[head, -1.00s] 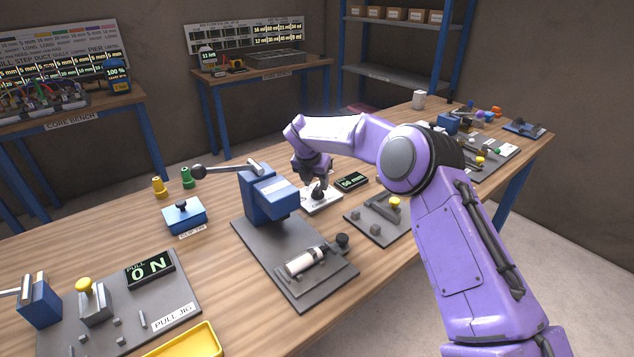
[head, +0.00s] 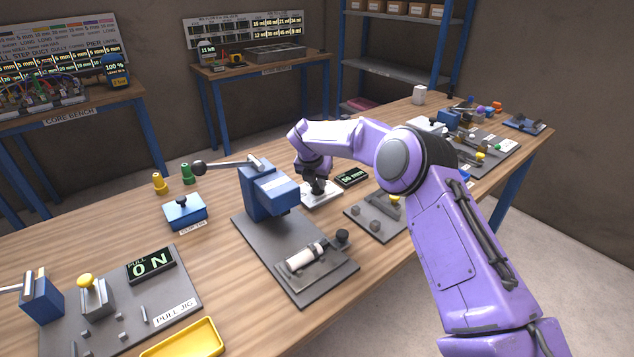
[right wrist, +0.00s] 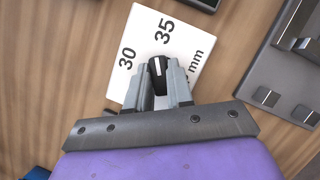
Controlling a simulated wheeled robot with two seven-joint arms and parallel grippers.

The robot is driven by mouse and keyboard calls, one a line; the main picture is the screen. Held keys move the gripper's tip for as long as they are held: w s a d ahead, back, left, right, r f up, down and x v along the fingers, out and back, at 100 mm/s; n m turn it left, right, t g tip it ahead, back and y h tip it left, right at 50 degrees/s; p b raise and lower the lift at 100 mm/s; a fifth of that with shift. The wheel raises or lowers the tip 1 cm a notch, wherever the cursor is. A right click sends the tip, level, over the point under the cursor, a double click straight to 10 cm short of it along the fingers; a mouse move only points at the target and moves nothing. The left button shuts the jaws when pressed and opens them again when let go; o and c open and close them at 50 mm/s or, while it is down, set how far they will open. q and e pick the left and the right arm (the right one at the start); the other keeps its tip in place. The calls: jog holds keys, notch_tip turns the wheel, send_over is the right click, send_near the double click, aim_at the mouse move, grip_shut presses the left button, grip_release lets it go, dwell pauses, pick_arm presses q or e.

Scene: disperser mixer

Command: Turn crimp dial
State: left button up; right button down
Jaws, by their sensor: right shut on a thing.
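The crimp dial is a black knob with a white pointer line (right wrist: 157,68) on a white plate (right wrist: 178,35) marked 30, 35 and mm in the right wrist view. The pointer lies between the 30 and 35 marks. My right gripper (right wrist: 162,80) is shut on the knob, one finger on each side. In the head view the white plate (head: 322,197) lies on the bench behind the blue press, and my right gripper (head: 318,184) reaches down onto it from above. The fingers partly hide the knob there. My left gripper is not in view.
A small display reading 50 mm (head: 352,178) stands right of the plate. The blue press (head: 265,192) stands close at left, with a lever and a grey base. A grey fixture plate (head: 372,226) lies in front at right. The pull jig (head: 150,290) is at front left.

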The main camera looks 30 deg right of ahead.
jog(key=shift+s+f+n+t+y+b, duration=0.1)
jog(key=shift+f+n+t+y+b, duration=0.15)
jog(key=shift+n+y+b, duration=0.65)
jog(key=shift+r+n+t, duration=0.15)
jog(key=shift+n+t, duration=0.1)
jog(key=shift+n, duration=0.95)
jog(key=n+y+p, duration=0.1)
jog(key=n, duration=0.3)
jog(key=shift+d+t, duration=0.1)
jog(key=shift+t, duration=0.2)
jog(key=shift+n+y+p, duration=0.3)
jog(key=shift+n+y, duration=0.3)
jog(key=shift+n, duration=1)
jog(key=c, duration=1)
grip_release()
jog(key=shift+d, duration=0.1)
